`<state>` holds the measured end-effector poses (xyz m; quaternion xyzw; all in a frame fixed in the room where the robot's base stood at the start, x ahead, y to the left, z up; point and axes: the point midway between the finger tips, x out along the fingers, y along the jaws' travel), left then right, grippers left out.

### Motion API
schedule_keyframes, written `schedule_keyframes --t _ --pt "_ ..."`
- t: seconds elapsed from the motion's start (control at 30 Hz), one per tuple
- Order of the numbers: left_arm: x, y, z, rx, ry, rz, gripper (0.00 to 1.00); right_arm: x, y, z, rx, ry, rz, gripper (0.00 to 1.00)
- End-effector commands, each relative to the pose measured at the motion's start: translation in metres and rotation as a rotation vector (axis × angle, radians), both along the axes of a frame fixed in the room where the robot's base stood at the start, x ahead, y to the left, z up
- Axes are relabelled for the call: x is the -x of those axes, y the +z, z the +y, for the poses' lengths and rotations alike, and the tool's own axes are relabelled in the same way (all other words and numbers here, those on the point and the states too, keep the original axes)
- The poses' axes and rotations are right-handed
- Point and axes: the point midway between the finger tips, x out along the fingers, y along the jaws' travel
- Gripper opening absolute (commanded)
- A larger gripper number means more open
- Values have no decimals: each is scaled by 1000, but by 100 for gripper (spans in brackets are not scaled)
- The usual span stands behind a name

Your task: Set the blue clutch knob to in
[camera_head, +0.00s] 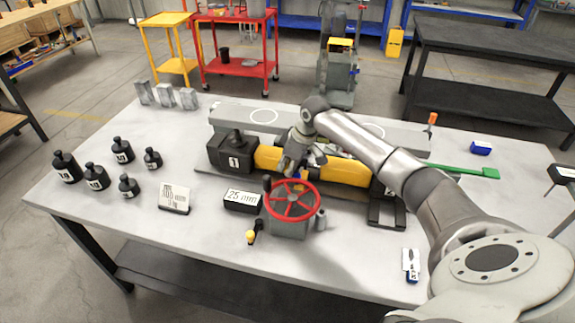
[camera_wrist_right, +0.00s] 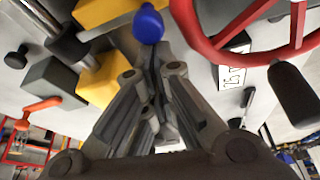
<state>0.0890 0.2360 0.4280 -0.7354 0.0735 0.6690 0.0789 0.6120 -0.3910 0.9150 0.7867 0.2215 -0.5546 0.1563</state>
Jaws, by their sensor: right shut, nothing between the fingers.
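The blue clutch knob (camera_wrist_right: 148,24) is a rounded blue ball in the right wrist view, just beyond my right fingertips. Whether they touch it cannot be told. In the head view only a small blue patch of the knob (camera_head: 299,181) shows between my gripper and the red handwheel (camera_head: 291,201). The handwheel sits on a grey gearbox (camera_head: 289,225); its rim also shows at the upper right of the wrist view. My right gripper (camera_head: 290,172) is shut and empty, pointing down behind the wheel; it fills the wrist view's middle (camera_wrist_right: 152,58). My left gripper is not in view.
A yellow bar (camera_head: 344,170) and black block marked 1 (camera_head: 232,152) lie behind the wheel. A 25 mm sign (camera_head: 242,199) stands to its left, a yellow-tipped lever (camera_head: 251,237) in front. Several black weights (camera_head: 95,176) stand at left. The table's front left is clear.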

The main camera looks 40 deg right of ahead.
Motion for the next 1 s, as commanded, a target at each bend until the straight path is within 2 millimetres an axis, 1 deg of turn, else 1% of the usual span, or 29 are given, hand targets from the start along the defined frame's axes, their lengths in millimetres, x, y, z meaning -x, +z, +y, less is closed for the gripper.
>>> schedule_keyframes --t 0.03,0.17,0.3,0.47,0.77,1.0 --pt "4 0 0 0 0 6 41 0 0 0 0 0 0 0" --pt "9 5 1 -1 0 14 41 6 1 -6 0 -2 2 0" --pt "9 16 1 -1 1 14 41 22 2 -20 2 -3 5 0" --pt "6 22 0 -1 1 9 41 35 1 -31 2 -2 4 0" --pt "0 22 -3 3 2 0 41 38 0 -33 4 -3 4 0" --pt "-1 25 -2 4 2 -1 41 38 2 -34 5 -3 5 0"
